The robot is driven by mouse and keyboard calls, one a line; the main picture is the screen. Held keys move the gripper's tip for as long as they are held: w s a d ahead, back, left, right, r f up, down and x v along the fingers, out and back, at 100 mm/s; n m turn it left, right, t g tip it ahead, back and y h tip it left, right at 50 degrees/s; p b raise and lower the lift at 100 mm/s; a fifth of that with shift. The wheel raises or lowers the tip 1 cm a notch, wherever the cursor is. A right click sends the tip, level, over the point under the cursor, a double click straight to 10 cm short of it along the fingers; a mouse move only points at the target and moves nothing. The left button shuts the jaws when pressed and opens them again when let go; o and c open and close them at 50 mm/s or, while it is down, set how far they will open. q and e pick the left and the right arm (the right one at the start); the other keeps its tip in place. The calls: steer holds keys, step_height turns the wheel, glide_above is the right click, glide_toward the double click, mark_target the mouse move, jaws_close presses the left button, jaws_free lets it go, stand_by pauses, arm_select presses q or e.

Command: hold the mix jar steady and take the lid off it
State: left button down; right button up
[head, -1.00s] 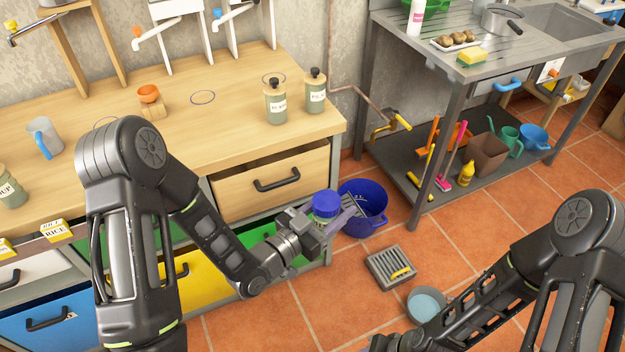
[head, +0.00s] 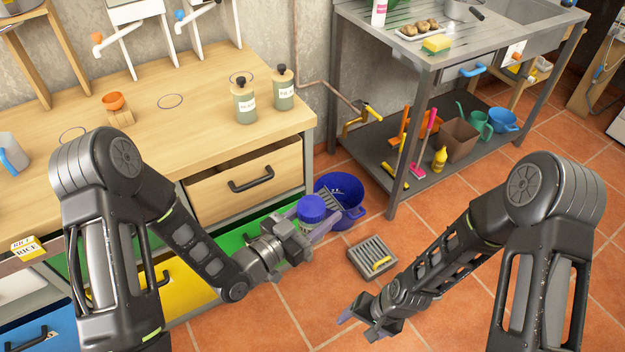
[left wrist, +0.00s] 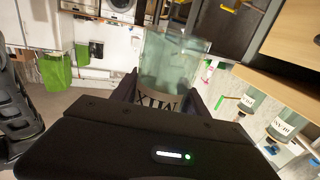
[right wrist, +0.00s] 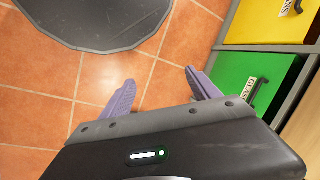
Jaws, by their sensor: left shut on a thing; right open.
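The mix jar (left wrist: 172,62) is a clear pale-green jar with a MIX label in the left wrist view. In the head view its blue lid (head: 311,208) sits on top, and the jar is upright. My left gripper (head: 316,226) is shut on the jar, holding it above the floor in front of the bench. The fingers hide part of the jar body. My right gripper (head: 358,325) is open and empty, lower in the head view and apart from the jar. Its two purple fingers spread over floor tiles in the right wrist view (right wrist: 160,95).
A grey slatted tray (head: 372,257) lies on the floor between the arms. The open wooden drawer (head: 245,180) and a green drawer (head: 225,228) are near my left arm. Two labelled bottles (head: 245,103) stand on the bench.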

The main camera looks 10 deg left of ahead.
steer(key=w+r+m+h, duration=0.2)
steer(key=w+r+m, duration=0.1)
steer(key=w+r, duration=0.65)
step_height(320, 180, up, 27)
steer(key=m+h, duration=0.2)
steer(key=m, duration=0.6)
glide_above(311, 206)
steer(key=shift+w+d+f, duration=0.15)
steer(key=shift+w+d, duration=0.15)
steer(key=shift+d, duration=0.05)
steer(key=shift+s+a+r, duration=0.25)
steer(key=shift+a+r, duration=0.05)
steer(key=shift+a, duration=0.05)
steer(key=shift+f, duration=0.1)
steer(key=shift+f, duration=3.95)
